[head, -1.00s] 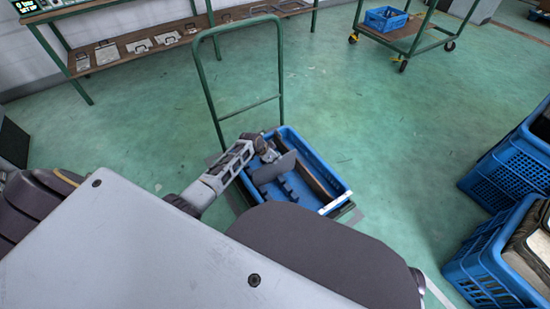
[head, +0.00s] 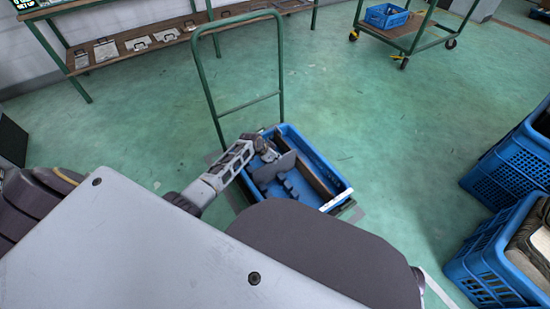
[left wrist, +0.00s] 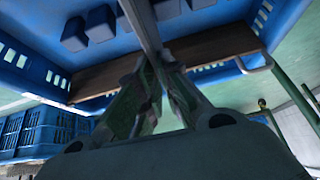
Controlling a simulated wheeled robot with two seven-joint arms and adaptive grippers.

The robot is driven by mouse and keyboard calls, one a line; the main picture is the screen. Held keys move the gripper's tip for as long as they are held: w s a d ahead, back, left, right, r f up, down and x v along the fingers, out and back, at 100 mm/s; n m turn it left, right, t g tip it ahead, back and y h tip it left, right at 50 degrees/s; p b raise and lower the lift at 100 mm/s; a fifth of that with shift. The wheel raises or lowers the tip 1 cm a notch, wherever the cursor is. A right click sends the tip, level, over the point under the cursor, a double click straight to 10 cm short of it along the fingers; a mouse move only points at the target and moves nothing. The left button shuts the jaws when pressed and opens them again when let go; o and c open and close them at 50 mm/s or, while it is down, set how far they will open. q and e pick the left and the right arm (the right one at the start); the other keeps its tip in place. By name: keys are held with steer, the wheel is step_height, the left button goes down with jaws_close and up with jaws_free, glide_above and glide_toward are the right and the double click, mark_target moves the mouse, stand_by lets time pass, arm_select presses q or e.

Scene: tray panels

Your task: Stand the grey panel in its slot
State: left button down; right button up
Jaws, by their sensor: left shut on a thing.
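My left gripper (head: 267,152) reaches into a blue crate (head: 336,197) on a cart. In the left wrist view its fingers (left wrist: 158,85) are shut on the grey panel (left wrist: 142,24), seen nearly edge-on as a thin strip. In the head view the grey panel (head: 276,168) is inside the crate's outline, tilted, close to the crate's toothed blue blocks. The blue blocks (left wrist: 90,27) that form the slots show beside the panel in the left wrist view. I cannot tell whether the panel's lower edge is in a slot. My right gripper is not in view.
A brown wooden strip (left wrist: 100,75) runs along inside the crate. The cart's green handle (head: 250,103) rises behind the crate. Blue crates (head: 497,250) stand at the right. Another cart (head: 412,38) and a shelf (head: 130,45) stand farther back. Green floor is clear between.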

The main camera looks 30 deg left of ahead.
arm_select(q)
steer(key=shift+f, duration=0.3)
steer(key=c, duration=1.5)
jaws_free()
steer(key=shift+s+r, duration=0.1)
steer(key=v, duration=1.2)
steer(key=shift+n, duration=0.3)
stand_by(0.5)
